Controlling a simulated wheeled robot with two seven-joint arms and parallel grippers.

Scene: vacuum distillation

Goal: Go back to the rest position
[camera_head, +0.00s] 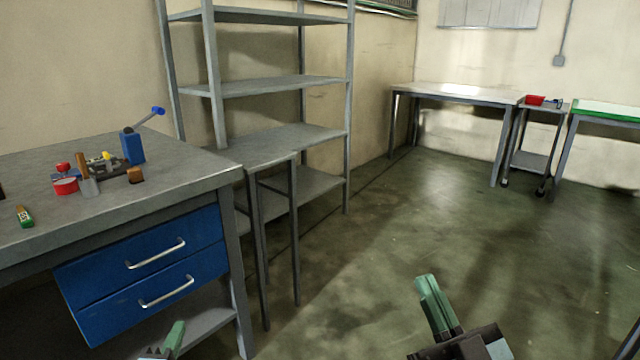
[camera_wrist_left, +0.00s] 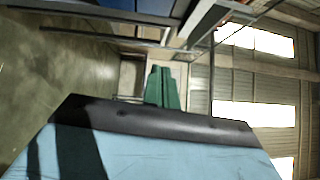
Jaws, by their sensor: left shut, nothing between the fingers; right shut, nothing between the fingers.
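My right gripper (camera_head: 430,290) is at the bottom, right of centre, over the open floor. Its green fingers are shut and empty. Both grippers are apart from the furniture, and most of both arms is out of view.
A workbench (camera_head: 190,178) with blue drawers (camera_head: 150,270) stands at left, with tools and a red container (camera_head: 65,186) on it. A grey shelf rack (camera_head: 270,87) stands behind. Tables (camera_head: 460,93) and a small cart (camera_head: 530,163) are far right. The middle floor is clear.

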